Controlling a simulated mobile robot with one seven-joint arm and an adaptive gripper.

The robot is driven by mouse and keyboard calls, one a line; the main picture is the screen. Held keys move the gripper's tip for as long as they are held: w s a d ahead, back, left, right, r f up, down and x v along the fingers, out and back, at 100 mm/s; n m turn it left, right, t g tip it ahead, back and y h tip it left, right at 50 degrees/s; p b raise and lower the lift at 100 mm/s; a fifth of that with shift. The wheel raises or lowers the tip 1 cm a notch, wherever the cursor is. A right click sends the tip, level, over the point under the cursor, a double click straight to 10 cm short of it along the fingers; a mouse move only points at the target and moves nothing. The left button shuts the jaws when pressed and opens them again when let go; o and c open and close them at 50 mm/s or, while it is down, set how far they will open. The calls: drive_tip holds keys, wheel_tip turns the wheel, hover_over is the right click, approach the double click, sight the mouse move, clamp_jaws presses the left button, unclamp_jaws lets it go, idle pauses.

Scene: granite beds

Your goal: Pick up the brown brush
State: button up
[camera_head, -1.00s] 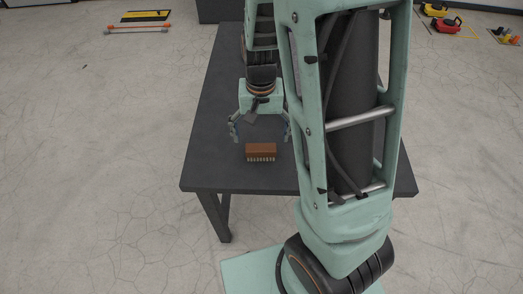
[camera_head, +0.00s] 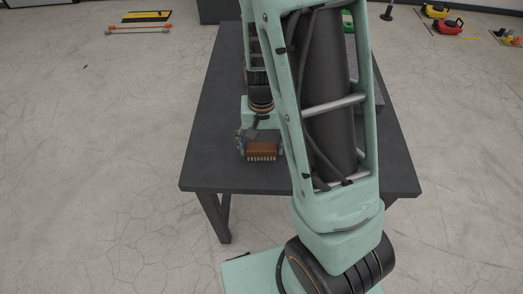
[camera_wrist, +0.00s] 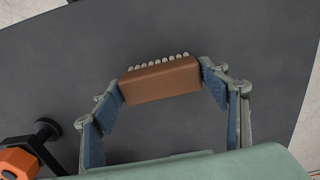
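The brown brush (camera_head: 262,148) is a small brown block with a row of pale bristle tufts along one long side. It is at the near part of the dark table (camera_head: 215,165), and I see no clear gap under it. In the wrist view the brush (camera_wrist: 162,80) lies crosswise between the blue-padded fingertips of my gripper (camera_wrist: 161,82). One pad meets each short end of the brush. In the head view my gripper (camera_head: 261,147) straddles the brush from behind, its fingers at both ends.
My arm hides much of the table's right side in the head view. A grey slab edge and a green item (camera_head: 347,20) show behind it. An orange and black object (camera_wrist: 22,158) is at the wrist view's lower left. The table's left side is clear.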

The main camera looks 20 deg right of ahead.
drive_tip(key=c, duration=0.6)
drive_tip(key=shift+c, duration=0.2)
drive_tip(key=shift+r, duration=0.1)
drive_tip(key=shift+r, duration=0.6)
drive_tip(key=d+r+p, duration=0.1)
drive_tip(key=d+r, duration=1)
drive_tip(key=d, duration=0.3)
drive_tip(key=shift+r+p, duration=0.3)
